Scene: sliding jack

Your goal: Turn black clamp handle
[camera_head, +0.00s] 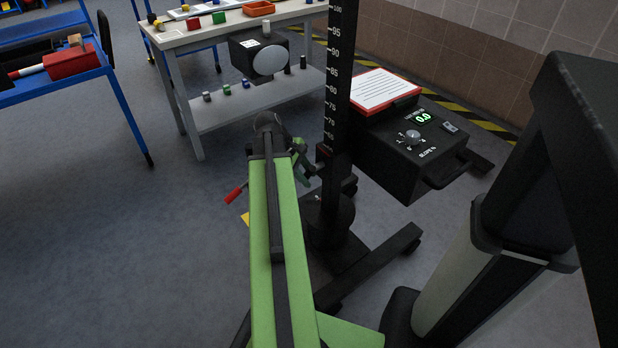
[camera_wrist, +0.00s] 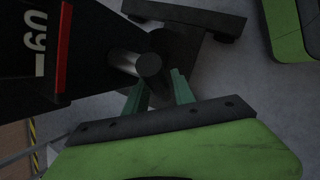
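The black clamp handle (camera_wrist: 150,67) shows in the wrist view as a dark rounded bar on a short metal shaft (camera_wrist: 124,61) beside the black scale column. My gripper (camera_wrist: 160,85) has two teal fingers that stand apart, one on each side of the bar's lower part. I cannot tell whether they touch it. In the head view my gripper (camera_head: 302,160) is at the lower part of the upright scale column (camera_head: 340,75), just left of it. The handle is mostly hidden there by my green arm and gripper.
A black box (camera_head: 395,150) with a dial, a lit display and a red-framed sheet stands right of the column. The column's dark base legs (camera_head: 370,265) spread on the floor. A red-handled lever (camera_head: 235,194) sticks out left of my arm. A workbench (camera_head: 235,28) stands behind.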

